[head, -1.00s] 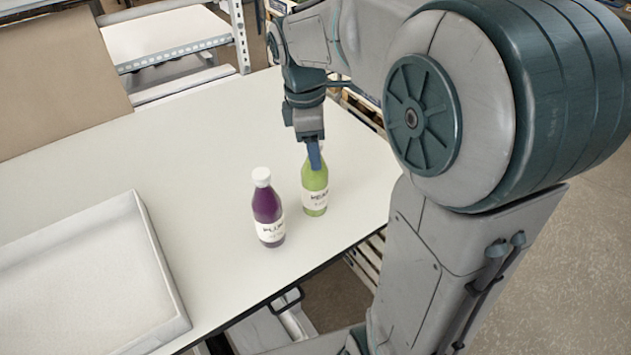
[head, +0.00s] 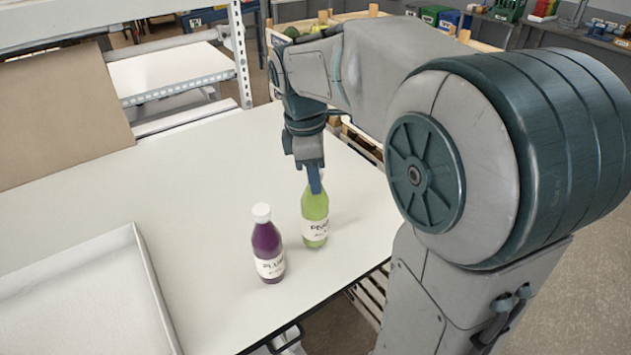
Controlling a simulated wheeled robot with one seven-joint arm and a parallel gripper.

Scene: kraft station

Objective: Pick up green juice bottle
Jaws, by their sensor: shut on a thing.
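The green juice bottle (head: 315,220) stands upright near the right side of the white table, with a white label on its front. My gripper (head: 314,182) points down from above and is shut on the bottle's neck. The fingers hide most of the bottle's cap and neck. I cannot tell whether the bottle's base touches the table or is slightly above it.
A purple juice bottle (head: 267,245) with a white cap stands just left of the green one. A white tray (head: 148,275) lies at the lower left. A cardboard panel (head: 62,100) and metal shelf (head: 180,87) stand behind. The table (head: 215,165) is clear between them.

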